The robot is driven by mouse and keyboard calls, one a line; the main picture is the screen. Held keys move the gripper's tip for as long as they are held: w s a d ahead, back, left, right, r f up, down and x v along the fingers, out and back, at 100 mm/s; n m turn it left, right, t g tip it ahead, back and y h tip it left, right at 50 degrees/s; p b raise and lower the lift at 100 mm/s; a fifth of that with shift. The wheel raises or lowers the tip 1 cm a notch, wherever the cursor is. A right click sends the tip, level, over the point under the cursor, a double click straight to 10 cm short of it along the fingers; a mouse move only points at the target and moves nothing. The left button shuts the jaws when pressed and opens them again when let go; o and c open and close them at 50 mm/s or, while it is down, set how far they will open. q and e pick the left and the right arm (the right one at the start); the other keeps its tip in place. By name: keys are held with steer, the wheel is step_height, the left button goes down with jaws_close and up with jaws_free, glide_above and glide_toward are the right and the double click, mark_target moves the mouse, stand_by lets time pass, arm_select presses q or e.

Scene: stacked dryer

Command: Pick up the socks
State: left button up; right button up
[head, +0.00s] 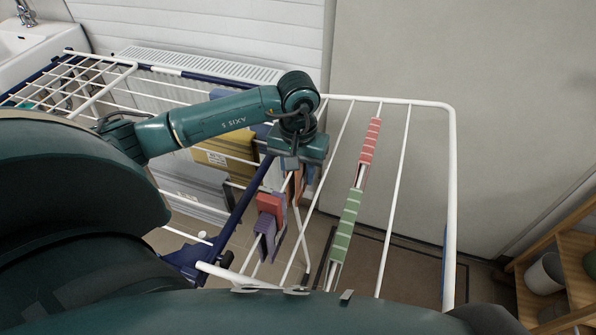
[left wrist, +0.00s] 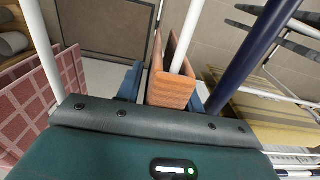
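An orange sock (left wrist: 172,88) hangs folded over a white bar of the drying rack (head: 452,180). My left gripper (head: 299,176) is over it, pointing down; in the left wrist view its blue fingers (left wrist: 166,88) stand apart on either side of the sock. The sock looks loosely draped, not pinched. In the head view it is mostly hidden by the gripper. A red striped sock (head: 370,142) and a green striped sock (head: 344,228) hang on a bar to the right. Red and purple pieces (head: 268,222) hang nearer. My right gripper is out of view.
A yellow cloth (head: 226,152) hangs left of the gripper. A dark blue rack bar (head: 243,205) runs beside the hanging pieces. A red checked piece (left wrist: 45,108) shows in the left wrist view. A wooden shelf (head: 572,265) stands at right.

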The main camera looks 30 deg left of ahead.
arm_select(q)
steer(key=c, duration=0.7)
steer(key=shift+r, duration=0.1)
steer(key=shift+c, duration=0.2)
step_height(320, 180, up, 18)
stand_by(0.3)
